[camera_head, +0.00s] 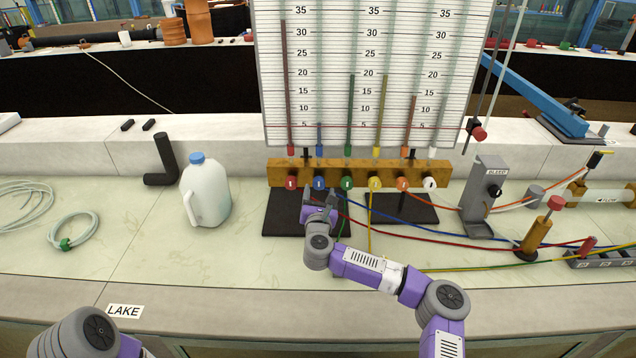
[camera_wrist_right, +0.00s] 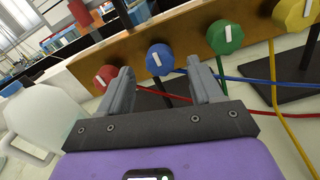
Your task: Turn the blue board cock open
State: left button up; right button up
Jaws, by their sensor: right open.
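The blue board cock (camera_head: 319,183) is a round knob with a white mark, on the front of a wooden manifold bar (camera_head: 276,169) below the scale board. It also shows in the right wrist view (camera_wrist_right: 160,60), ahead of and between the two fingers. My right gripper (camera_head: 320,196) is open and empty, just in front of the blue cock; in the wrist view its fingertips (camera_wrist_right: 158,75) stand either side below the knob, and I cannot tell whether they touch it. The white mark looks near upright in the head view. Of my left arm only a rounded part shows; its gripper is out of view.
The red cock (camera_head: 291,183) and green cock (camera_head: 347,183) sit close either side of the blue one. A white jug (camera_head: 206,192) stands to the left. Coloured tubes (camera_head: 420,232) run right across the bench.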

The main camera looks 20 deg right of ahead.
aim_at(319, 186)
jog(key=shift+x, duration=2.6)
jog(key=shift+f, duration=0.1)
jog(key=c, duration=1)
jog(key=shift+c, duration=0.2)
